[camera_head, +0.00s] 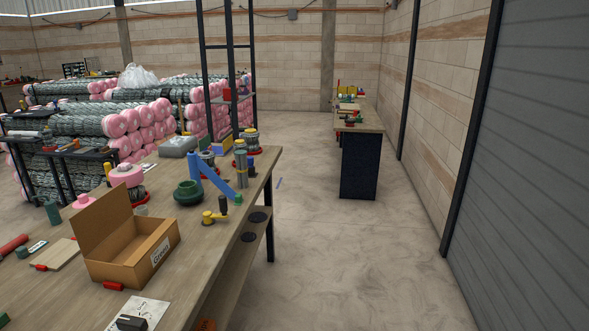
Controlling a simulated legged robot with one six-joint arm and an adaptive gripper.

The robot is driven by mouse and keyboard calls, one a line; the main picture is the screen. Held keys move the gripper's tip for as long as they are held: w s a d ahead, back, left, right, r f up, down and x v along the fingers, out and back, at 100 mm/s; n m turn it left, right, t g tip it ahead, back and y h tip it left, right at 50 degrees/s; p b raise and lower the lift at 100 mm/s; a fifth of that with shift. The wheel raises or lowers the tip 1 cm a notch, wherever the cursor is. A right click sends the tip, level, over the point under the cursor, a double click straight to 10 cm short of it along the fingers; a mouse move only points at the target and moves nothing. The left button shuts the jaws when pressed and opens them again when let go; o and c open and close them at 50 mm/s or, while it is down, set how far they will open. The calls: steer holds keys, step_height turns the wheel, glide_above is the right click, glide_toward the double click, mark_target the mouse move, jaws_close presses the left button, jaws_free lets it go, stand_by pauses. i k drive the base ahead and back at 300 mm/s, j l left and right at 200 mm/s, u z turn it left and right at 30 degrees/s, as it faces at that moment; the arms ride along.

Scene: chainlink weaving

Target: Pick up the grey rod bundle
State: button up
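An upright grey bundle (241,164) with a yellowish band stands near the far right edge of the wooden workbench (190,262). It looks like the grey rod bundle, but it is too small to make out single rods. My gripper is not in view.
An open cardboard box (118,262), a green ring-shaped piece (187,192) and a yellow-and-black tool (214,216) occupy the bench. Pink-ended wire rolls (120,125) are stacked behind. Clear concrete floor (340,250) lies right of the bench, before another bench (359,165).

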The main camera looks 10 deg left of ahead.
mark_target(242, 168)
steer(key=i+u, duration=0.15)
steer(key=i, duration=1.25)
steer(key=i+u, duration=0.3)
steer(key=i, duration=1.1)
steer(key=i+j+u, duration=0.3)
steer(key=i, duration=0.3)
